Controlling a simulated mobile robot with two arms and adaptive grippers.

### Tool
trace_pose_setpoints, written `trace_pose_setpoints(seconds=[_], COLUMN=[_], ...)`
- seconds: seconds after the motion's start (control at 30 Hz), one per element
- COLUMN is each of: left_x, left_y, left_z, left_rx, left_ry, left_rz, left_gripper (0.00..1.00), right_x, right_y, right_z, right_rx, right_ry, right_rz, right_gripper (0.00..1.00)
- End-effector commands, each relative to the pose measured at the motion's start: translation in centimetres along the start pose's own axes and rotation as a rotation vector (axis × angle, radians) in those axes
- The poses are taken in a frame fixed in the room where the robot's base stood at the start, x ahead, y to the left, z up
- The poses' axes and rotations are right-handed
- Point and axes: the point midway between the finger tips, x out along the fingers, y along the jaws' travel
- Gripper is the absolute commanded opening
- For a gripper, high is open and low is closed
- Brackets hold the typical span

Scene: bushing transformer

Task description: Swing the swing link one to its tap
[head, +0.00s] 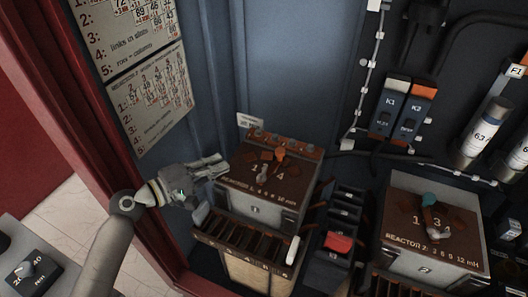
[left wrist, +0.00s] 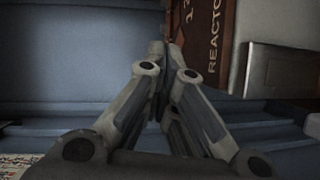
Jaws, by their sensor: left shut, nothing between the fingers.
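The left reactor box (head: 258,212) has a brown top plate with printed numbers. I cannot tell which link is number one. My left gripper (head: 222,164) is shut and empty beside the left edge of the left box's plate. In the left wrist view the closed fingers (left wrist: 164,52) are next to the brown plate edge (left wrist: 213,40). My right gripper is not in view.
A slotted rack (head: 238,246) stands in front of the left box. A dark module with a red top (head: 338,243) stands between the boxes. Relays K1 and K2 (head: 401,108) and white cylinders (head: 482,131) are on the right. The red cabinet frame (head: 110,130) is on the left.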

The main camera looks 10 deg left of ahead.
Motion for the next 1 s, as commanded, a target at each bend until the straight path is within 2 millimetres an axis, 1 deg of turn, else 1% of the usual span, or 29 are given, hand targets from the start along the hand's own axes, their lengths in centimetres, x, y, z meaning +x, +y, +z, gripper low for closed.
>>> trace_pose_setpoints(seconds=[0.03,0.2,0.27,0.33,0.47,0.8,0.9,1.0], left_x=[-0.3,-0.8,-0.6,0.1,2.1,9.4,10.3,11.1], left_y=[0.4,1.2,1.4,1.4,1.7,2.0,2.0,2.0], left_z=[-0.4,-0.9,-0.9,-0.9,-0.8,-0.4,0.9,1.8], left_rx=[0.003,0.01,0.01,0.009,0.008,0.008,0.005,0.008], left_ry=[-0.014,-0.045,-0.049,-0.05,-0.05,-0.049,-0.05,-0.049], left_rz=[0.013,0.042,0.045,0.047,0.048,0.047,0.045,0.044], left_gripper=[0.0,0.0,0.0,0.0,0.0,0.0,0.0,0.0], right_x=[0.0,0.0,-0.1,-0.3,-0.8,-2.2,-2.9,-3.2], right_y=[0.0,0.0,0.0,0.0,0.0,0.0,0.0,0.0], right_z=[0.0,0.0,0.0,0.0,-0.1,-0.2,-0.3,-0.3], right_rx=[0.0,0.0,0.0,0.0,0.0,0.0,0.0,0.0], right_ry=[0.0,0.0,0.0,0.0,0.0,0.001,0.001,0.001], right_rz=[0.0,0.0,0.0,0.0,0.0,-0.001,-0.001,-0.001], right_gripper=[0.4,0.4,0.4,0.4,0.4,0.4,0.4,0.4])
